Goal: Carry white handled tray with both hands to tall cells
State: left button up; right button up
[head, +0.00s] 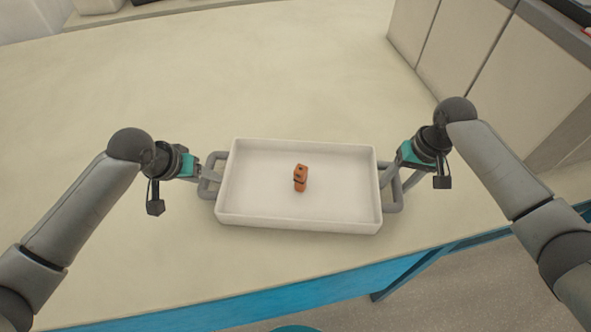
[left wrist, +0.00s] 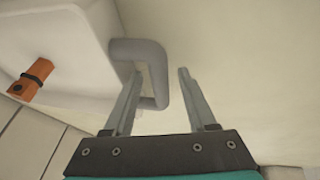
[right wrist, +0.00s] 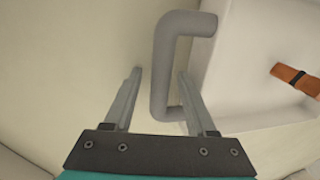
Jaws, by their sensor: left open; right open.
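The white handled tray (head: 255,215) sits on the pale table, with a grey handle at each short end.
The table (head: 250,70) is wide and clear behind the tray. A grey panelled cabinet (head: 470,60) stands at the back right. The table's blue front edge (head: 300,295) runs close in front of the tray.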

jog(key=shift+r, duration=0.15)
pick_arm(q)
jog(key=v, duration=1)
jog(key=shift+r, duration=0.3)
pick_arm(e)
notch_tip(320, 180, up, 12)
jog(key=d, duration=0.2)
jog(key=shift+d+f, duration=0.15)
jog(key=shift+f, duration=0.05)
pick_arm(q)
jog(key=shift+s+a, duration=0.15)
jog(key=shift+s, duration=0.05)
jog(key=shift+s+a+p, duration=0.2)
jog(key=shift+a+p, duration=0.15)
jog(key=shift+a, duration=0.6)
jog(key=shift+s+a+p, duration=0.15)
jog(key=shift+a+p, duration=0.2)
jog(key=shift+a, duration=0.6)
jog(key=shift+s+a+p, duration=0.2)
jog(key=shift+a+p, duration=0.15)
jog(key=shift+a, duration=0.6)
pick_arm(e)
jog(key=shift+r, duration=1)
jog(key=shift+d, duration=0.1)
pick_arm(q)
jog(key=shift+r+p, duration=0.95)
pick_arm(e)
jog(key=d, duration=0.6)
jog(key=shift+s, duration=0.1)
